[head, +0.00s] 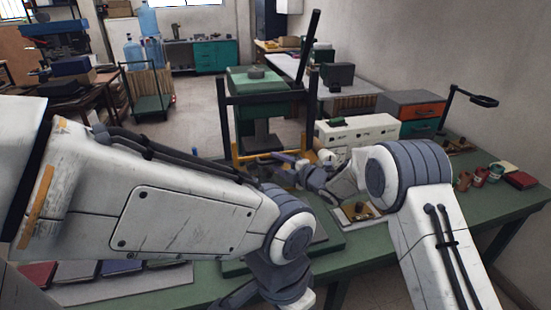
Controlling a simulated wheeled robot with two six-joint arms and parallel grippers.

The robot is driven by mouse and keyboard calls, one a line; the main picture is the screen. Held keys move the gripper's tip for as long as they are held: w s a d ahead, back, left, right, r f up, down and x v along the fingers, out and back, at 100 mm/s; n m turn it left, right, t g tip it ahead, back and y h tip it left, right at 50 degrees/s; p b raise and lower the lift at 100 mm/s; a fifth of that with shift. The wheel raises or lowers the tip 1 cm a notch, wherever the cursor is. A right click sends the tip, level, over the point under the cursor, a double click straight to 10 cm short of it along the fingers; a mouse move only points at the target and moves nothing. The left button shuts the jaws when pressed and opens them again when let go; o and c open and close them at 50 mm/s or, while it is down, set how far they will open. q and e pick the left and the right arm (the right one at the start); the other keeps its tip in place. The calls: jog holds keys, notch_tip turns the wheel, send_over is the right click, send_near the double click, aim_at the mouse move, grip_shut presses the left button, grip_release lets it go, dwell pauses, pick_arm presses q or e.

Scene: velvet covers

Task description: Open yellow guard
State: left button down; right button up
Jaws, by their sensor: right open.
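The yellow guard (249,158) shows as a small yellow strip low on the front of a green press with a black frame, at the middle of the head view. Much of it is hidden behind my arms and gripper. My right gripper (282,162) is open, with its dark fingers pointing left, close to the right end of the yellow strip. I cannot tell whether they touch. My left arm crosses the front of the view and bends down at its elbow; its gripper is not visible.
The green press (252,82) stands on the green workbench (375,238). A white control box (358,130) is right of it, with an orange-and-teal drawer cabinet (411,105) behind. Small cans (480,176) stand at the right.

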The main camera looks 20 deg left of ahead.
jog(key=shift+x, duration=0.8)
jog(key=shift+c, duration=0.4)
grip_shut()
dwell(0.6)
